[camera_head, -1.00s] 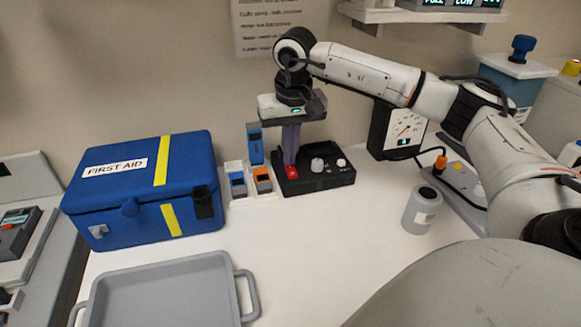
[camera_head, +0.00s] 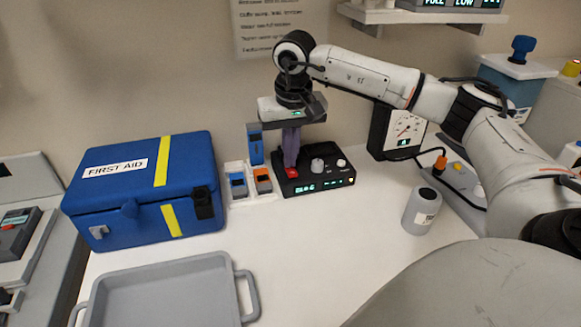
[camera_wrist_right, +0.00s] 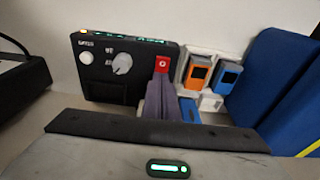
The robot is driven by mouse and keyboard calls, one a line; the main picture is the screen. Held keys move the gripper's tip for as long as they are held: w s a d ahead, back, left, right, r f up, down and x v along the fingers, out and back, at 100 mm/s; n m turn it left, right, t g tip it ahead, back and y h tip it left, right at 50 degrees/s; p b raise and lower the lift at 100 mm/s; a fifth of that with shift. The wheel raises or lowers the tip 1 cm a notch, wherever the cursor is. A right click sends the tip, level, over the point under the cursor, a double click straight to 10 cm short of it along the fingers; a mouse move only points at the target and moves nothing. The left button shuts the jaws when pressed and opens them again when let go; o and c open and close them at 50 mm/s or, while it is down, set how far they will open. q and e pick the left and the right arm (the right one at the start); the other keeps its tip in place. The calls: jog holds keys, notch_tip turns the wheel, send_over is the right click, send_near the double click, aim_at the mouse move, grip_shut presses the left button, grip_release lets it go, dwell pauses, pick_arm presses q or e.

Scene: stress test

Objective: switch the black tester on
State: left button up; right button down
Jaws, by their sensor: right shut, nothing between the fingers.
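The black tester (camera_head: 335,178) stands at the back of the white table, its front display lit green with a small yellow light at one end. In the right wrist view the tester (camera_wrist_right: 103,88) shows a red switch (camera_wrist_right: 162,63), a grey knob (camera_wrist_right: 122,64) and a white button (camera_wrist_right: 84,59). My right gripper (camera_head: 291,163) is shut and empty, pointing down, its fingertips at the red switch (camera_head: 292,173). The fingertips (camera_wrist_right: 164,82) look to touch or nearly touch the switch. My left gripper is not in view.
Blue and orange small devices (camera_head: 263,181) sit in a white holder just left of the tester. A blue first aid box (camera_head: 120,205) stands further left. A grey tray (camera_head: 160,290) lies in front, and a grey cylinder (camera_head: 417,215) stands to the right. The table's middle is clear.

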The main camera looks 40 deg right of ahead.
notch_tip(320, 180, up, 6)
jog(key=p, duration=0.5)
jog(key=shift+r, duration=0.25)
